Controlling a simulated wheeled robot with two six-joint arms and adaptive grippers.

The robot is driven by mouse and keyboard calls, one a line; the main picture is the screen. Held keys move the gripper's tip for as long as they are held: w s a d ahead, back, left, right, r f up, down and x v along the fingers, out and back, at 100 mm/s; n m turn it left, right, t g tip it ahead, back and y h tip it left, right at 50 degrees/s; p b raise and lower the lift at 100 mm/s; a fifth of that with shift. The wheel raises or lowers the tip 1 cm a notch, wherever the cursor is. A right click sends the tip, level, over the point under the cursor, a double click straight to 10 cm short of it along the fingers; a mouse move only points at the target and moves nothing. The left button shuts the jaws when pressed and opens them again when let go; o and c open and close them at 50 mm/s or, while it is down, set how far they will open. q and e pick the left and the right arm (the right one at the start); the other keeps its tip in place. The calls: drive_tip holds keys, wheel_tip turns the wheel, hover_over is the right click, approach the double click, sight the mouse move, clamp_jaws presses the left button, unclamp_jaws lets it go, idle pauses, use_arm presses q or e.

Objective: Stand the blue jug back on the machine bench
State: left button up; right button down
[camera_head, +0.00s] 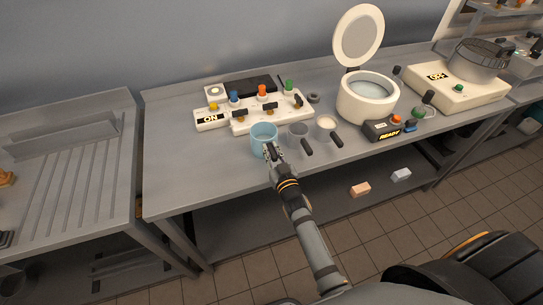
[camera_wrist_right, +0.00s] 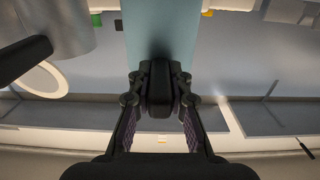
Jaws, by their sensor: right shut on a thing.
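The light blue jug (camera_head: 264,131) is at the front of the machine bench (camera_head: 180,180), upright as far as I can see. My right gripper (camera_head: 272,152) reaches in from the front and is shut on the jug's dark handle. In the right wrist view the blue jug wall (camera_wrist_right: 160,30) rises beyond the gripper (camera_wrist_right: 160,100), with the handle between the fingers. I cannot tell whether the jug's base touches the bench top. My left gripper is not in view.
A grey jug (camera_head: 297,135) and a white-filled jug (camera_head: 327,125) stand just right of the blue one. Behind is a white panel (camera_head: 270,118) with coloured knobs. A round cream oven (camera_head: 366,101) with raised lid stands right. The bench's left front is clear.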

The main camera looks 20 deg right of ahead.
drive_tip(key=shift+r, duration=0.1)
drive_tip(key=shift+d, duration=0.1)
drive_tip(key=c, duration=1.3)
unclamp_jaws()
drive_tip(key=shift+o, duration=0.2)
drive_tip(key=shift+r, duration=0.1)
drive_tip(key=s+p, duration=0.3)
drive_tip(key=s, duration=0.9)
drive_tip(key=shift+d, duration=0.15)
